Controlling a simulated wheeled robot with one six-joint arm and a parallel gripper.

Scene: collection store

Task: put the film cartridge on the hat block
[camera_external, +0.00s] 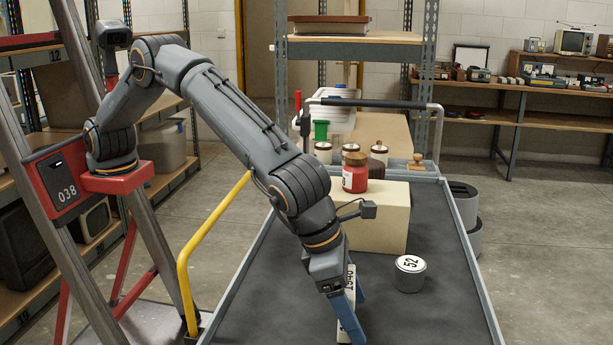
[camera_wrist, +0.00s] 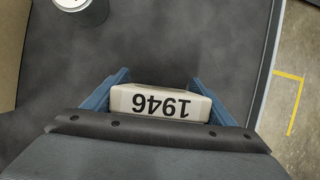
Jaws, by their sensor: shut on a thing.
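The film cartridge appears to be the pale box marked 1946 (camera_wrist: 158,103); its narrow labelled side also shows in the external view (camera_external: 350,277). My gripper (camera_external: 347,312) is shut on it, with a blue finger at each end in the wrist view (camera_wrist: 162,84). It is low over the dark cart top; I cannot tell whether it touches. A short grey cylinder with a white top marked 52 (camera_external: 410,275), perhaps the hat block, stands upright to the right of my gripper, apart from it. Part of it shows at the wrist view's top left (camera_wrist: 82,14). Its top is bare.
A cream block (camera_external: 382,218) stands behind on the cart (camera_external: 450,310), bearing a red jar (camera_external: 355,175). Several jars, a green cup (camera_external: 321,130) and a wooden stamp (camera_external: 417,163) are farther back. The cart has a raised grey rim. The dark surface around the cylinder is clear.

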